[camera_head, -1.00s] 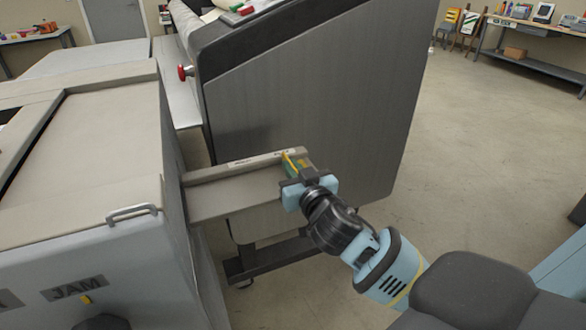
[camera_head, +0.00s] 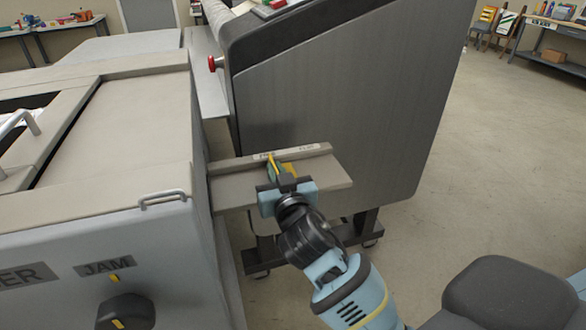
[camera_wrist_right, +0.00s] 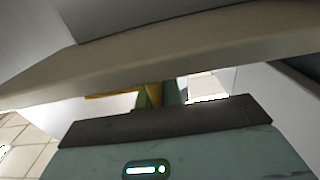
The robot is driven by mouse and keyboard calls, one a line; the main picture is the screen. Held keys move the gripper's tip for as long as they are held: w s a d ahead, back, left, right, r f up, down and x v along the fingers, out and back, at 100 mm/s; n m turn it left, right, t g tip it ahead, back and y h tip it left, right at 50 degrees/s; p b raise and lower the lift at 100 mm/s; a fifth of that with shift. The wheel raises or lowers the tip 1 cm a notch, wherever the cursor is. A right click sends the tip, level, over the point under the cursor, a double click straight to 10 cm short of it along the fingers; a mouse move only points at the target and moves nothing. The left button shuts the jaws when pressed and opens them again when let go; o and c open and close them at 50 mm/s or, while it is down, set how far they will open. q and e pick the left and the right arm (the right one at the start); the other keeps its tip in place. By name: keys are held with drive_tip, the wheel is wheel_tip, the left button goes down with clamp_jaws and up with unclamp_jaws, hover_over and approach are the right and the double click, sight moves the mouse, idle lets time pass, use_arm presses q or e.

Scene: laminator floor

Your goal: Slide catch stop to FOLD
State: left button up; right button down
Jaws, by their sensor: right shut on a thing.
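The catch stop (camera_head: 274,168), green with a yellow pointer, sits on the grey catch tray (camera_head: 235,190) that sticks out from the laminator's side. My right gripper (camera_head: 284,180) is shut on it from the front, and its fingers hide most of the stop. The pointer is at the left label (camera_head: 264,156) on the tray's back rail; a second label (camera_head: 306,148) is further right. Both labels are too small to read surely. In the right wrist view, green and yellow parts (camera_wrist_right: 152,95) show between the fingers, below a beige edge. My left gripper is out of view.
The laminator (camera_head: 120,150), with a JAM knob (camera_head: 125,312), stands close on the left. The floor (camera_head: 460,190) to the right is open.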

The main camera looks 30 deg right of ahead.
drive_tip(key=shift+a+f, duration=0.15)
drive_tip(key=shift+a, duration=0.2)
drive_tip(key=c, duration=1.6)
unclamp_jaws()
drive_tip(key=shift+w+a, duration=0.15)
drive_tip(key=shift+a, duration=0.1)
drive_tip(key=shift+o, duration=0.2)
drive_tip(key=shift+d, duration=0.1)
drive_tip(key=v, duration=0.8)
drive_tip(key=shift+b, duration=0.35)
drive_tip(key=shift+d, duration=0.1)
